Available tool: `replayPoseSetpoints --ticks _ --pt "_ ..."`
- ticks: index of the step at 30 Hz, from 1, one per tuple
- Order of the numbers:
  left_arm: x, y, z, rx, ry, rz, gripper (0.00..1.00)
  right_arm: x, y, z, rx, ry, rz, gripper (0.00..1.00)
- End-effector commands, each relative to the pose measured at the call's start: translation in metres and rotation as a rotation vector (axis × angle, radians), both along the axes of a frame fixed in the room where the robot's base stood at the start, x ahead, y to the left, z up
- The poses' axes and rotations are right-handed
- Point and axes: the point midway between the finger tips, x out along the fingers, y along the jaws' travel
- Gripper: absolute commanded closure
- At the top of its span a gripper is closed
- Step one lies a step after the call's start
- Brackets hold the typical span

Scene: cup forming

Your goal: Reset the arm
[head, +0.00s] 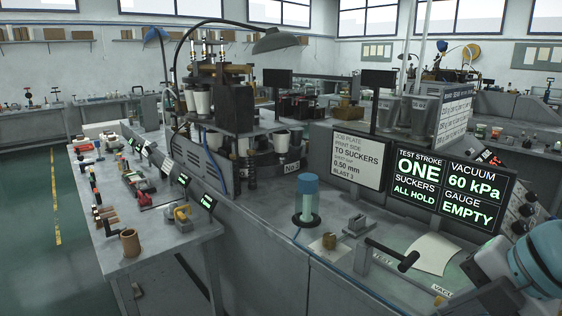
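Part of my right arm (537,262), with teal and white joints, shows in the lower right corner of the head view. Its gripper fingers do not show. My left arm and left gripper are outside the view. Just left of my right arm, a curved cream paper sheet (434,254) lies on the bench. A lever with a black handle (392,255) stands beside the sheet, apart from my arm.
A clear cylinder with a blue top (308,196) stands mid-bench. Sign boards (360,157) and a lit screen (450,188) reading "ALL HOLD" and "EMPTY" rise behind the lever. A cup-forming machine (215,105) stands behind. A side bench (150,215) holds several tools.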

Motion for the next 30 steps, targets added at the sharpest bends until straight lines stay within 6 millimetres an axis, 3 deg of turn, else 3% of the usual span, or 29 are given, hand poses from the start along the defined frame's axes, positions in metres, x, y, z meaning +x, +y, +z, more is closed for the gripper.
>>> replayPoseSetpoints --ticks 8,11,14,17,20,21,24,27,30 --pt "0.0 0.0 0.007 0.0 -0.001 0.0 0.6 0.049 0.017 -0.076 0.106 0.162 -0.267 1.0" --pt "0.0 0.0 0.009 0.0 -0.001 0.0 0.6 0.063 0.026 -0.113 0.151 0.232 -0.392 1.0" --pt "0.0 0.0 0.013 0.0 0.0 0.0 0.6 0.073 0.037 -0.162 0.203 0.322 -0.553 1.0" --pt "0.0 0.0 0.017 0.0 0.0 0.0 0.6 0.074 0.051 -0.229 0.267 0.445 -0.774 1.0" --pt "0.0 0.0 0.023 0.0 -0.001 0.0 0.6 0.055 0.07 -0.309 0.34 0.592 -1.068 1.0" --pt "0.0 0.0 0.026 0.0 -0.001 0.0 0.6 0.042 0.077 -0.339 0.367 0.65 -1.195 1.0" --pt "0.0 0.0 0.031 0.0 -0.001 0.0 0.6 -0.002 0.094 -0.403 0.428 0.782 -1.513 1.0" --pt "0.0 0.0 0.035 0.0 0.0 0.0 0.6 -0.05 0.108 -0.445 0.472 0.883 -1.797 1.0" --pt "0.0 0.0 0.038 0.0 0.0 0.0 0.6 -0.087 0.117 -0.466 0.502 0.946 -2.006 1.0"
